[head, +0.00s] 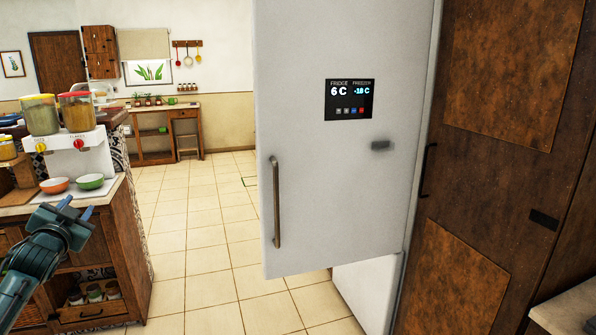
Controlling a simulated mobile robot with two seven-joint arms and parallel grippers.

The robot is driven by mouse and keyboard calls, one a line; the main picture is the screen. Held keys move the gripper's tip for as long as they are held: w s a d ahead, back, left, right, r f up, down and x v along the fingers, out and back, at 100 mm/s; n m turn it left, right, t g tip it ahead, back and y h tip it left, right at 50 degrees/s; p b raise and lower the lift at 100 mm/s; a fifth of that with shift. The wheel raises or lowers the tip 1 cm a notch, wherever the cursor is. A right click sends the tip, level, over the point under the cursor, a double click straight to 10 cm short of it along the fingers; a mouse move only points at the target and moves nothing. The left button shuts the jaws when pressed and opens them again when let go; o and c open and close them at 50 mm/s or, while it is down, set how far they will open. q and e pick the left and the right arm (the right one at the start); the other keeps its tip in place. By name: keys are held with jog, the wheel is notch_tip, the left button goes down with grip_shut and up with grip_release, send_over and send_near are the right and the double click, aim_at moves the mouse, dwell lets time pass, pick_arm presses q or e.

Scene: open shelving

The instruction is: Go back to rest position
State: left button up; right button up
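My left gripper (76,208) is at the lower left of the head view, in front of the wooden counter unit. Its two blue fingertips stand apart with nothing visible between them, so it looks open and empty. My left arm comes in from the lower left corner. My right gripper is not in view. The white fridge door (320,210) hangs in the middle, well to the right of my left gripper and apart from it. It has a vertical handle (276,202) and a display panel (349,100). It appears swung out past the white lower front (372,285).
The counter unit (125,240) at left bears an orange bowl (54,186), a green bowl (90,182) and a dispenser (75,155) with two jars. A brown wooden cabinet (490,170) stands at right. The tiled floor (200,235) between counter and door is clear.

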pick_arm(q)
jog(key=s+d+f+g+h, duration=0.25)
jog(key=s+d+f, duration=0.35)
jog(key=d+f, duration=0.55)
jog(key=s+d+f+g+h, duration=0.1)
jog(key=s+d+f+h, duration=0.2)
jog(key=s+d+f, duration=0.75)
jog(key=s+d+f+n+g+h, duration=0.1)
jog(key=s+d+f+g, duration=0.1)
jog(key=s+d+f, duration=0.4)
jog(key=s+d+f+g+h, duration=0.1)
jog(key=s+d+f+g, duration=0.1)
jog(key=s+d+f, duration=0.5)
jog(key=s+d, duration=0.1)
jog(key=s, duration=0.5)
jog(key=shift+s+d+n+h, duration=0.2)
jog(key=shift+s+n+h, duration=0.15)
jog(key=shift+n, duration=0.05)
jog(key=shift+w+a+f, duration=0.1)
